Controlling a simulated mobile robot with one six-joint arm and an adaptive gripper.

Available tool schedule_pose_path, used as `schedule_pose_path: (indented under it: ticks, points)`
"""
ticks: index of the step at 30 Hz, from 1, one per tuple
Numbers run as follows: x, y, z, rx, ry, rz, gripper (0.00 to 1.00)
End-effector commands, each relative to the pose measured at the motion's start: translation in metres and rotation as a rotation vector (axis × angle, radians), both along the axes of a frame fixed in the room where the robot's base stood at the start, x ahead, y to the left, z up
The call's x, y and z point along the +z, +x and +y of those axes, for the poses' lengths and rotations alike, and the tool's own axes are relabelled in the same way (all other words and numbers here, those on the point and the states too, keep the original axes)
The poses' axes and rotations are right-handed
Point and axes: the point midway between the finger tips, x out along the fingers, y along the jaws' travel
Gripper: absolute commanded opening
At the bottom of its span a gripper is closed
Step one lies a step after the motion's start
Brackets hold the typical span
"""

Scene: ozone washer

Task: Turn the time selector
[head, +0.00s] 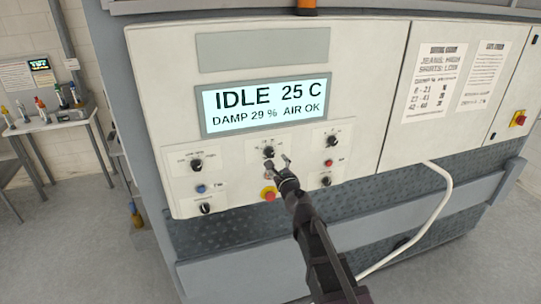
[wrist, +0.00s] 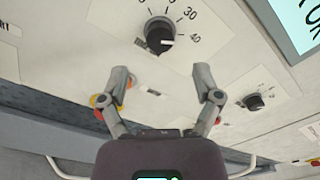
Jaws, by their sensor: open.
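The time selector appears to be the black round knob at the top middle of the control panel (head: 268,152); its label is too small to read. In the wrist view this knob (wrist: 159,32) has a scale with 30 and 40 beside it, and its white pointer mark faces right, near 40. My gripper (head: 278,167) is open and empty, just in front of and slightly below the knob. In the wrist view my fingertips (wrist: 162,78) are spread apart below the knob, with no contact seen.
A red emergency button on yellow (head: 269,195) sits below the knob, partly behind my left finger in the wrist view. Other knobs flank it on the left (head: 197,164) and right (head: 332,140). The display (head: 265,105) reads IDLE 25 C.

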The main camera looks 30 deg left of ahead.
Motion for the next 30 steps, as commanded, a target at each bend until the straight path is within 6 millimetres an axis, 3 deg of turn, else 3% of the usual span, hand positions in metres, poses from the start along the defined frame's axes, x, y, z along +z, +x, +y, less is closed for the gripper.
schedule_pose_path:
  ticks: [3,12,27,28,30]
  points:
    - [0.000,0.017,0.016,0.000,0.000,0.000,0.82]
    - [0.000,0.042,0.040,0.001,0.000,0.000,0.82]
    - [0.000,0.048,0.046,0.000,-0.001,0.001,0.82]
    - [0.000,0.048,0.046,0.000,-0.001,0.001,0.79]
    - [0.000,0.048,0.046,0.000,-0.001,0.001,0.58]
